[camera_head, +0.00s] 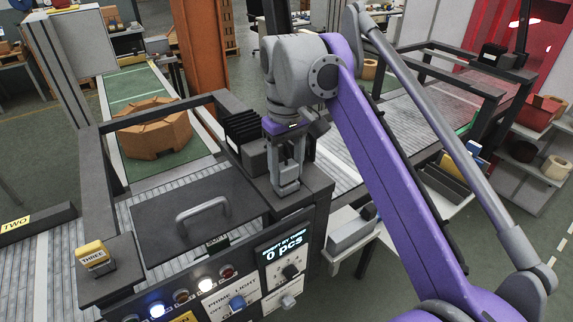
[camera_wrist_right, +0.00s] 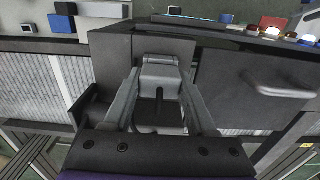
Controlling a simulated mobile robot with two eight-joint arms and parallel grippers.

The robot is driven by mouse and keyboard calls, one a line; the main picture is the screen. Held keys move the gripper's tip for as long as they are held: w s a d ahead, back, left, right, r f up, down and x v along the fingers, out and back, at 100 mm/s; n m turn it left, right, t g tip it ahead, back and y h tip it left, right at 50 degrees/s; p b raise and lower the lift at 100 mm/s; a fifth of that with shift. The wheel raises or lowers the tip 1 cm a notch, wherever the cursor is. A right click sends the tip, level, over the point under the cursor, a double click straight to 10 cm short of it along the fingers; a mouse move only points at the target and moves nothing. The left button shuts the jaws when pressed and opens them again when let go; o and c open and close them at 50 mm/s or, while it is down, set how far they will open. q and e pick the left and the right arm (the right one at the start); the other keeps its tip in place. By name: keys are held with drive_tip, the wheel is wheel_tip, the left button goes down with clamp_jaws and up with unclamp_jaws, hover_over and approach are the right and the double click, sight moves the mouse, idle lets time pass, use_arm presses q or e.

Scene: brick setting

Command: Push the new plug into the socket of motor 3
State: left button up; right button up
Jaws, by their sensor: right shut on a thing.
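My right gripper (camera_head: 287,186) points straight down over the dark machine top, beside the black finned motor (camera_head: 241,126) and its dark grey box (camera_head: 256,157). Its fingers are shut on a light grey plug, which shows between the fingertips in the right wrist view (camera_wrist_right: 160,78). The plug is close to the dark housing; I cannot tell whether it is in the socket. The socket is hidden under the plug and fingers. A yellow sign reading THREE (camera_head: 93,257) stands at the machine's front left corner. My left gripper is not in view.
A dark lid (camera_head: 165,222) with a grey handle (camera_head: 203,207) lies left of the gripper. The control panel (camera_head: 275,275) with lit buttons and a "0 pcs" display is in front.

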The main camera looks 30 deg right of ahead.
sight(287, 165)
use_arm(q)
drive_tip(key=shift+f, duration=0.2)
use_arm(e)
drive_tip(key=shift+f, duration=0.3)
drive_tip(key=o, duration=1.6)
drive_tip(key=shift+r+p, duration=0.75)
drive_tip(key=shift+r, duration=0.35)
drive_tip(key=shift+r+p, duration=1.4)
drive_tip(key=shift+r, duration=0.6)
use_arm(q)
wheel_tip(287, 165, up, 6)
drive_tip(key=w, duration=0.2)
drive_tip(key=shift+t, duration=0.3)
use_arm(e)
drive_tip(key=shift+f, duration=0.1)
